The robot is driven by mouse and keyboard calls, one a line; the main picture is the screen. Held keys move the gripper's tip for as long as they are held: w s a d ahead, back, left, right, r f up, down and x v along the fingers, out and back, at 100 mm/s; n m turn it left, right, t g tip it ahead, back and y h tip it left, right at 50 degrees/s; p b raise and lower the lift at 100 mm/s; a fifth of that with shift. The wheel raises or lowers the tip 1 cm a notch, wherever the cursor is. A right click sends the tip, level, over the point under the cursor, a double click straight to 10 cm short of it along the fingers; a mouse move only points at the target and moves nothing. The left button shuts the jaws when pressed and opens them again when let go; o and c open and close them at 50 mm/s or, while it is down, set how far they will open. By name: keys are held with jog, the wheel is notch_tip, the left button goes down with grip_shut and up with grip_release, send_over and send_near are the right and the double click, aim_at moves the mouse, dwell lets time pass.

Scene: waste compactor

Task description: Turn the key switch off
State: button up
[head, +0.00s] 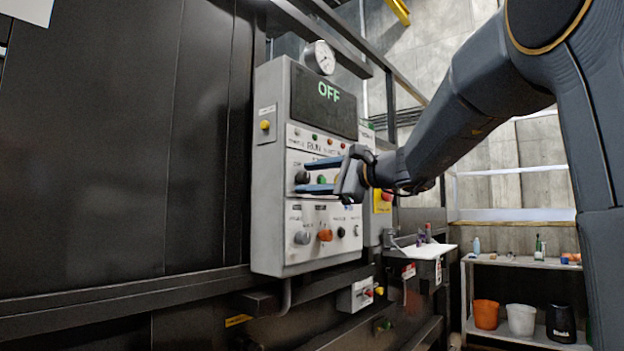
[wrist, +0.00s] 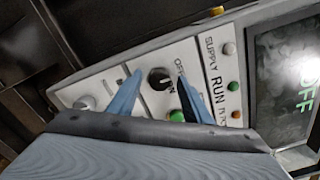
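A dark round switch (wrist: 158,78) sits on the control panel (head: 273,215), with OFF lettering beside it and partly hidden ON lettering. I cannot tell whether a key is in it. In the head view the switch (head: 302,177) shows between the fingertips. My gripper (head: 303,177) is open, its two blue fingers reaching to the panel from the right. In the wrist view my gripper (wrist: 160,77) has one finger on each side of the switch. Contact is not clear. The panel's screen (head: 325,103) reads OFF in green.
A green button (wrist: 176,115) lies close to one finger. Below are a grey knob (head: 302,237) and an orange knob (head: 325,235). A yellow button (head: 265,125) is on the panel's left side. A red button on yellow (head: 383,199) is right of the panel.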

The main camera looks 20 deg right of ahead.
jog(key=v, duration=0.7)
jog(key=shift+s+d+b, duration=0.25)
jog(key=shift+s+b, duration=0.05)
jog(key=shift+b, duration=0.1)
jog(key=shift+f, duration=0.1)
jog(key=s+a+f+n+g+h+p, duration=0.1)
jog(key=s+a+f+n+g+p, duration=0.15)
jog(key=f, duration=0.65)
jog(key=s+a+f+n+g+h+p, duration=0.1)
jog(key=s+a+f+g+h, duration=0.15)
jog(key=f, duration=0.75)
jog(key=s+a+f+n+g+h+p, duration=0.1)
jog(key=s+a+f+n+g, duration=0.2)
jog(key=f, duration=0.6)
jog(key=s+d+f+n+g+h+p, duration=0.3)
jog(key=s+f+n, duration=0.7)
jog(key=s+f, duration=0.7)
jog(key=s+g+h+p, duration=0.2)
jog(key=s+g+h, duration=0.1)
jog(key=s, duration=0.1)
jog(key=shift+f+g+p, duration=0.3)
jog(key=shift+f, duration=0.05)
